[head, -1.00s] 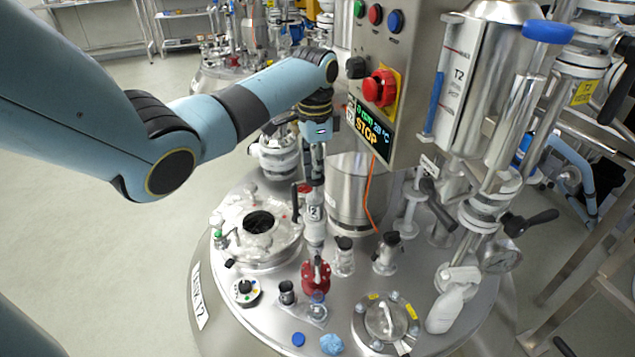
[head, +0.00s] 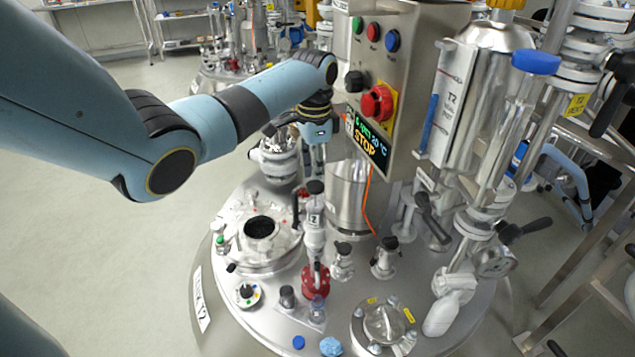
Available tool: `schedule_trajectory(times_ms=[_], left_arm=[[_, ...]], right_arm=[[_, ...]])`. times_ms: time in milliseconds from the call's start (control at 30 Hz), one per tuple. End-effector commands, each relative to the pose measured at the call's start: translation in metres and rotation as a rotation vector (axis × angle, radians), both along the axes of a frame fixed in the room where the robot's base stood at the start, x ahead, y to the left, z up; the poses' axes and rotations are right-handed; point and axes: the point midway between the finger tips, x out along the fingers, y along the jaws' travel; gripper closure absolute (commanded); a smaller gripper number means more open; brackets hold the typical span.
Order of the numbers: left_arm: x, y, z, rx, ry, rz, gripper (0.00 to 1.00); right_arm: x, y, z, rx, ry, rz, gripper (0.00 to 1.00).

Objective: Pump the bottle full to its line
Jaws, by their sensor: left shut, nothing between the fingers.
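A hand pump with a red base (head: 316,282), a grey body marked 2 (head: 314,222) and a black top (head: 315,187) stands upright on the round steel vessel lid. A small clear bottle (head: 317,308) stands at the front of the red base. It is too small to read its level or line. A blue cap (head: 299,342) lies on the lid in front. My left gripper (head: 318,168) comes in from the left and points down, shut and empty, just above the pump's black top. I cannot tell whether it touches. My right gripper is not in view.
A control box (head: 380,90) with a red stop knob and STOP display stands close right of the gripper. An open round port (head: 261,228) lies left of the pump. A blue crumpled cloth (head: 331,346) lies in front. A glass cylinder (head: 508,125) rises at right.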

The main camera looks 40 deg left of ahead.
Motion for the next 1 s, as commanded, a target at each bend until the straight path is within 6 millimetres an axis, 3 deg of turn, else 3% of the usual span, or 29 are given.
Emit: schedule_trajectory(times_ms=[533,1000], left_arm=[[0.0,0.0,0.0,0.0,0.0,0.0,1.0],[0.0,0.0,-0.019,0.0,0.0,0.0,1.0]], right_arm=[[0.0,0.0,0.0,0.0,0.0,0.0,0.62],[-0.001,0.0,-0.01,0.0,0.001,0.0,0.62]])
